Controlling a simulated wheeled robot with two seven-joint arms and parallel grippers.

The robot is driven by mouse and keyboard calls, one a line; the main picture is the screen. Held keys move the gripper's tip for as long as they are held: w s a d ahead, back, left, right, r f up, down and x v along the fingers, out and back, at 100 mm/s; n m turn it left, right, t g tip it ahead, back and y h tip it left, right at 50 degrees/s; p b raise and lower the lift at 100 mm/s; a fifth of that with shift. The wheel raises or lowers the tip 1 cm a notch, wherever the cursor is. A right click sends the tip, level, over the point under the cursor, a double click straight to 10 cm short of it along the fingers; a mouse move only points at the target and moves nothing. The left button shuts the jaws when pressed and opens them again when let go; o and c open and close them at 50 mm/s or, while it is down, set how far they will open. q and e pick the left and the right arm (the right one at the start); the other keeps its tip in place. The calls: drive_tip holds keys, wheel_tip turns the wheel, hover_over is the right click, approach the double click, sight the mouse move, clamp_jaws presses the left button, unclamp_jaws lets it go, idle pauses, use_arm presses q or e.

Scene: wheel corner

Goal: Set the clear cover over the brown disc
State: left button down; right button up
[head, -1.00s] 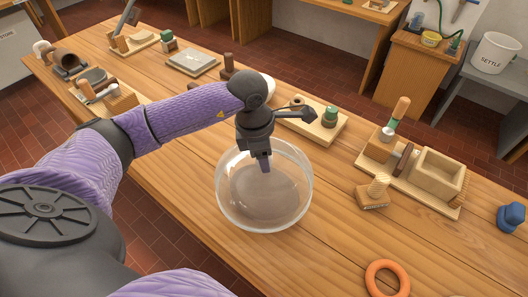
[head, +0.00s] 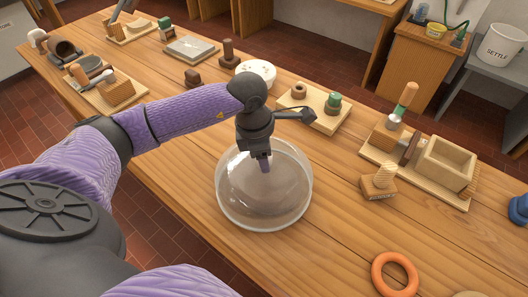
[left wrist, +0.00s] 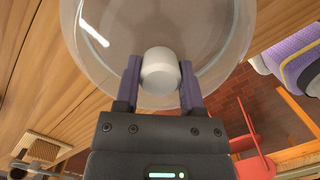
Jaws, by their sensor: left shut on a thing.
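The clear cover (head: 290,205) is a wide, round see-through dome in the middle of the head view, above or on the bench near its front edge. I cannot tell if its rim touches the wood. My left gripper (head: 264,163) points down at its top. In the left wrist view, the fingers of my left gripper (left wrist: 160,85) are shut on the cover's pale knob (left wrist: 160,68), with the clear wall (left wrist: 225,60) spreading around it. I cannot make out a brown disc for certain; the area under the cover looks greyish brown. My right gripper is out of view.
An orange ring (head: 394,274) lies at the front right. A board with an open wooden box (head: 447,162), a stamp-like block (head: 379,182) and a board with a green knob (head: 333,101) stand beyond. A white round thing (head: 258,70) sits behind my arm. Bare wood surrounds the cover.

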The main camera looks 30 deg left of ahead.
use_arm(q)
drive_tip(key=shift+f+b, duration=0.35)
drive_tip(key=shift+f, duration=0.2)
drive_tip(key=shift+c, duration=0.5)
unclamp_jaws()
drive_tip(key=shift+r, duration=0.15)
drive_tip(key=r, duration=0.3)
drive_tip(key=r+p, duration=0.1)
drive_tip(key=r, duration=0.2)
drive_tip(key=s+a+r+p, duration=0.1)
drive_tip(key=r, duration=0.2)
drive_tip(key=shift+a+r, duration=0.1)
drive_tip(key=shift+r, duration=0.3)
